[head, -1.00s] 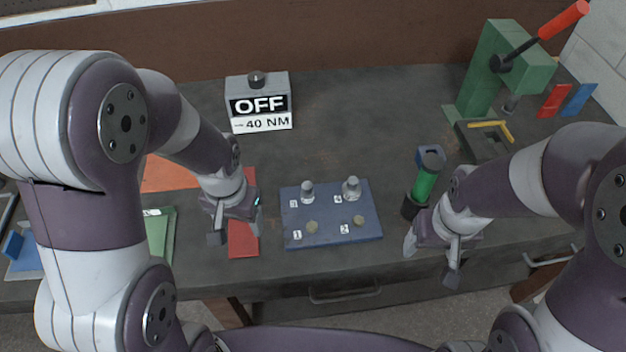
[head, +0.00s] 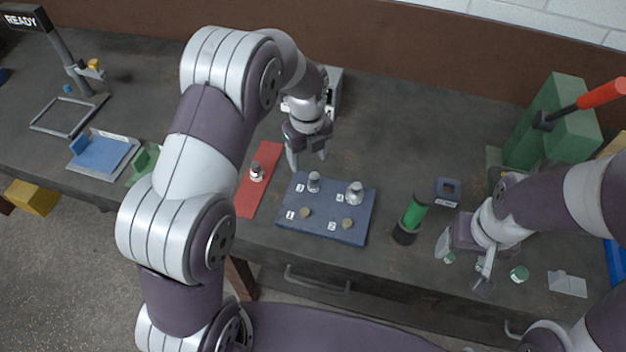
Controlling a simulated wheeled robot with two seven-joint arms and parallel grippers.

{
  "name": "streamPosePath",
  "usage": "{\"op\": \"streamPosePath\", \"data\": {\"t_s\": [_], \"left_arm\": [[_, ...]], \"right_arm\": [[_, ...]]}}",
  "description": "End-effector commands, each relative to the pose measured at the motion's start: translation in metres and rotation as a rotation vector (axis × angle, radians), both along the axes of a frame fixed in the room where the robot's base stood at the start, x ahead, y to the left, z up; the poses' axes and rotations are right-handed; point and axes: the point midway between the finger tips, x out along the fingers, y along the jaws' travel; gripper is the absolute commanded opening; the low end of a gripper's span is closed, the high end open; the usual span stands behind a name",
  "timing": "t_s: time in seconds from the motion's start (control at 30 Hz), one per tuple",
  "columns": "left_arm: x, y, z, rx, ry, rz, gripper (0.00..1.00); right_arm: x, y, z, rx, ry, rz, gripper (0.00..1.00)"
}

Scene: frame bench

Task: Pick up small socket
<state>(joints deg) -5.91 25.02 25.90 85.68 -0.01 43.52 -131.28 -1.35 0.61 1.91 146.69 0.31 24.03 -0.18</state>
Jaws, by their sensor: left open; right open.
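A small grey socket (head: 314,182) stands upright on the blue board (head: 280,227) by label 3. A larger, wider socket (head: 354,193) stands by label 4. Brass-coloured pieces (head: 305,213) sit by labels 1 and 2. My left gripper (head: 308,161) is open, fingers pointing down, at the back edge of the board, just behind the small socket in the picture. Nothing shows between its fingers; its height above the board is hard to tell. My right gripper (head: 465,264) is open and empty near the table's front edge, right of the board.
A green-and-black cylinder (head: 414,213) stands between the board and my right gripper. A green press (head: 556,120) is at the right. A grey box (head: 335,92) is partly hidden behind my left arm.

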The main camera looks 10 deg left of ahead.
Motion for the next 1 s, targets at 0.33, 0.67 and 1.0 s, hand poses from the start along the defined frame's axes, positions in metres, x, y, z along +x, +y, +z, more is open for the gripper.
{"op": "streamPosePath", "data": {"t_s": [0.33,0.67,1.0], "left_arm": [[0.001,-0.002,-0.056,-0.001,0.001,0.003,0.65],[0.005,-0.008,-0.104,0.0,-0.001,0.004,0.65],[0.005,-0.007,-0.105,-0.001,-0.002,0.004,0.1]], "right_arm": [[0.0,0.0,0.021,0.0,0.0,0.0,0.73],[0.0,0.0,0.038,0.0,0.0,0.0,0.73],[0.0,0.0,0.037,0.0,0.0,0.0,0.73]]}}
